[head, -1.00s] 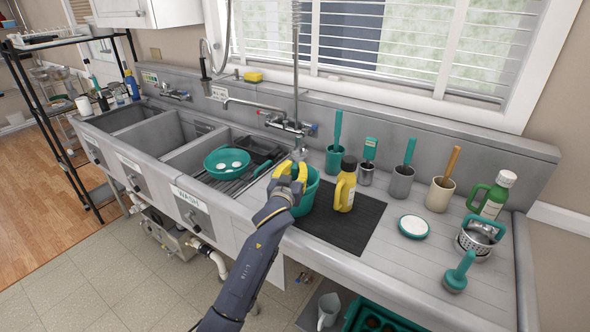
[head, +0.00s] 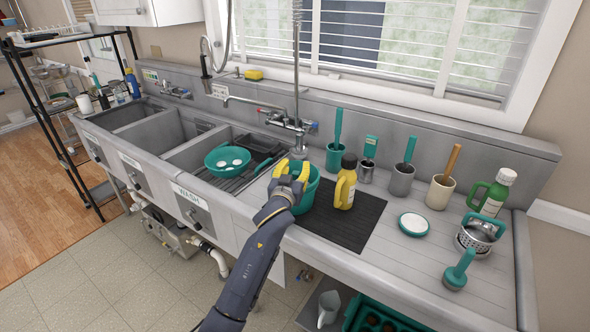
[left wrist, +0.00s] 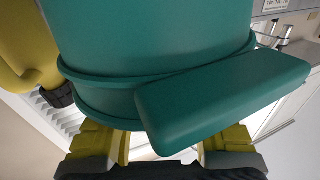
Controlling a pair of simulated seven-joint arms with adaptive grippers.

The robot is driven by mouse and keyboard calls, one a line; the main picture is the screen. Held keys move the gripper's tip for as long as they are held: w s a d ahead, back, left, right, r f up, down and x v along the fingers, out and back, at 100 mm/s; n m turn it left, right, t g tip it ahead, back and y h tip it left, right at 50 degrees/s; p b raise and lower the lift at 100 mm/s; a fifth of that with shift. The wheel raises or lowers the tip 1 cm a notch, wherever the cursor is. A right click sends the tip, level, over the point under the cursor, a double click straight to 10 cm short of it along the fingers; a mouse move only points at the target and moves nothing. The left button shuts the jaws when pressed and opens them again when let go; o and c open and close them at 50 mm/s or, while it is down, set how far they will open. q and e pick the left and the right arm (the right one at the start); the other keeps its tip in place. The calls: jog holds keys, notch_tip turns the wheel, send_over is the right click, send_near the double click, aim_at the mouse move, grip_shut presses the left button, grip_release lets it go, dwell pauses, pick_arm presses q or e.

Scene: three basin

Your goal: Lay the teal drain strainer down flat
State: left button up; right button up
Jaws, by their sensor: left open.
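A perforated metal basket with a teal handle (head: 481,230), which looks like the drain strainer, sits near the counter's right end, far from my left gripper. My left gripper (head: 291,172) is open at a teal tub (head: 309,188) on the counter beside the sink. In the left wrist view the tub's teal wall (left wrist: 150,35) fills the top. A teal block-like handle (left wrist: 220,95) crosses in front of my left gripper's yellow finger pads (left wrist: 165,142). I cannot tell whether the pads touch it. My right gripper is out of view.
A yellow bottle (head: 345,184) stands on the black mat (head: 352,222), close to the tub. Several brush holders line the back. A white-topped round dish (head: 414,224) and a teal plunger-like tool (head: 458,269) lie on the right. A teal pan (head: 227,158) rests in the sink.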

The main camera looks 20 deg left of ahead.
pick_arm(q)
jog(key=shift+f, duration=0.3)
jog(key=shift+s, duration=0.35)
jog(key=s+r, duration=0.1)
jog(key=s, duration=1)
jog(key=shift+d, duration=0.3)
jog(key=shift+s, duration=0.1)
